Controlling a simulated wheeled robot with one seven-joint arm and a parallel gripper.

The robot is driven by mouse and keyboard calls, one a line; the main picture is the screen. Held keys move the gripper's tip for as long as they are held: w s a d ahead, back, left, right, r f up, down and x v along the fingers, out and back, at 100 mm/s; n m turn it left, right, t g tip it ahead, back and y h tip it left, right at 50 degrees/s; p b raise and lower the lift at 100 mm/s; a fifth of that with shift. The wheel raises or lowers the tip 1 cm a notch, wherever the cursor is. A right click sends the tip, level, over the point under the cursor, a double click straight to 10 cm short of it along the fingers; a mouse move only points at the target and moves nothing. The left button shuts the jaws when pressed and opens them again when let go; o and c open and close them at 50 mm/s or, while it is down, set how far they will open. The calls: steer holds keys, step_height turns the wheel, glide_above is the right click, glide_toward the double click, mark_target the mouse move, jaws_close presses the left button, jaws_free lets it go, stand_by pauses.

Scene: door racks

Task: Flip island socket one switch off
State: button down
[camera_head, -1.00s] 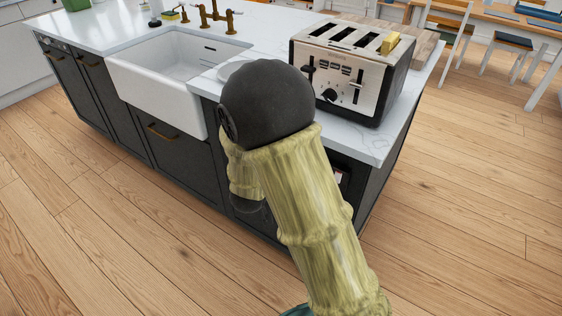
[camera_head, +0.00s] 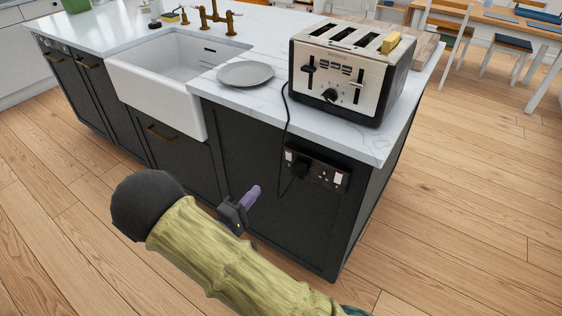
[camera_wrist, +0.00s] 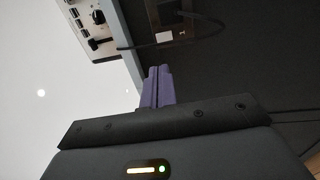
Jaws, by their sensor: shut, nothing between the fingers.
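The island socket (camera_head: 328,176) is a dark double plate on the black end panel of the island, below the toaster. A black plug (camera_head: 299,167) sits in its left half, with a cord running up to the counter. Small pale and red marks show on its right half; the switch positions are too small to tell. My gripper (camera_head: 255,190) is shut and empty, its purple fingers to the left of and slightly below the socket, apart from it. The closed fingers (camera_wrist: 157,86) also show in the wrist view, where dark panel lies beyond them.
A steel toaster (camera_head: 350,75) with its cord (camera_head: 286,120) and a grey plate (camera_head: 246,74) stand on the white countertop (camera_head: 372,148). A white sink (camera_head: 160,85) is to the left. The wooden floor (camera_head: 470,220) to the right is clear.

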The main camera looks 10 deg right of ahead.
mark_target(286, 154)
steer(key=b+x, duration=0.1)
steer(key=x, duration=1.3)
steer(key=shift+w, duration=0.1)
steer(key=shift+a, duration=0.1)
